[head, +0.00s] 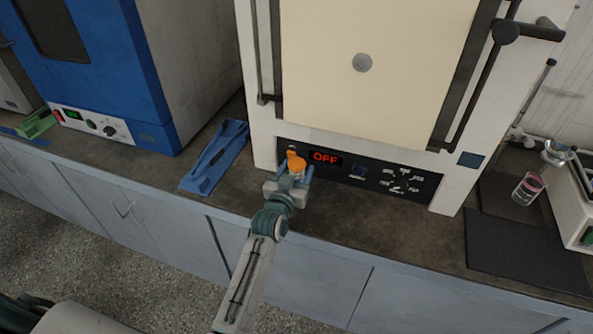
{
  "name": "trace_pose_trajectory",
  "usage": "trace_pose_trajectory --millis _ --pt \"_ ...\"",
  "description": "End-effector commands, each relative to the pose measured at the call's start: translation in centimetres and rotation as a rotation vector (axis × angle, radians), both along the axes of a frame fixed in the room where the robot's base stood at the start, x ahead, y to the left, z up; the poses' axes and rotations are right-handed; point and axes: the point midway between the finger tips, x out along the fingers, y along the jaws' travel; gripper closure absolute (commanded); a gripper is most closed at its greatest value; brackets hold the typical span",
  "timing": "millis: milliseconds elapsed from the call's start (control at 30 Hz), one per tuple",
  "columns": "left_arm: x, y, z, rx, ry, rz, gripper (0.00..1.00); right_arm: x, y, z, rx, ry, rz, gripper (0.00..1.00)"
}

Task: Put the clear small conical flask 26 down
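My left gripper (292,179) is over the bench top in front of the white oven's control panel. A small orange thing (297,164) sits between its fingers, which appear closed on it. It looks like the small conical flask with orange contents, but its clear glass is hard to make out. The gripper hides its lower part, so I cannot tell whether it touches the bench. My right gripper is not in view.
The white oven (262,135) stands just behind the gripper, its panel reading OFF. A blue tray (216,158) lies left, near a blue oven (105,75). At right are a dark mat (520,250) and a glass with pink contents (528,189). Bench between is clear.

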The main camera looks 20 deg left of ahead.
Motion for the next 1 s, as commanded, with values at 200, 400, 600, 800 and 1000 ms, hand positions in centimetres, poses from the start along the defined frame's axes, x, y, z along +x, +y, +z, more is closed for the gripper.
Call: trace_pose_trajectory --millis 200,400,600,800,1000 --pt "-0.1 0.0 0.5 0.000 0.000 0.000 0.44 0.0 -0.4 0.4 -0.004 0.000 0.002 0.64" --pt "-3.7 0.1 0.0 -0.001 0.001 0.001 0.44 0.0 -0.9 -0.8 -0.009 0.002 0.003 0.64" --pt "-8.0 0.3 0.0 -0.002 0.002 0.001 0.44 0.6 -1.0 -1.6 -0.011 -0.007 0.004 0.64" --pt "-11.0 0.4 0.2 -0.001 0.001 0.001 0.44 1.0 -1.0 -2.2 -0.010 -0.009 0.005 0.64" --pt "-11.8 0.6 0.8 -0.002 0.003 0.011 0.40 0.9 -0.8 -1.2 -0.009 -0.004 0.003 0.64"
